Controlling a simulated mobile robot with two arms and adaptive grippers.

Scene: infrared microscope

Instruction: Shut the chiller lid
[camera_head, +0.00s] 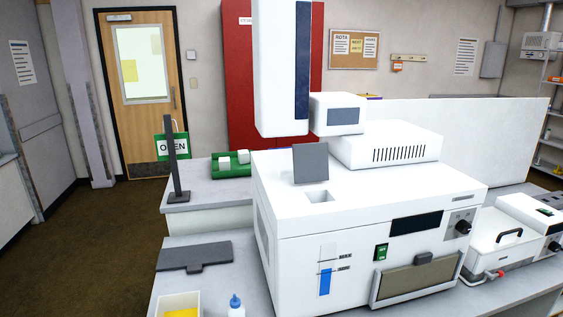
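A large white cabinet (290,232) stands on the bench, with a level gauge marked MAX on its front. It looks like the chiller, though no label I can read says so. On its top a dark grey flap (311,163), which looks like the lid, stands nearly upright. It is at the back edge of a small square opening (320,196), which is uncovered. Neither of my grippers shows in the head view.
A grey stand with a green OPEN sign (172,147) and a green tray with white blocks (231,164) are at the left. A flat dark plate (194,256), a bottle (236,306) and a box with yellow contents (179,305) lie in front. A tall white column (277,70) rises behind the opening.

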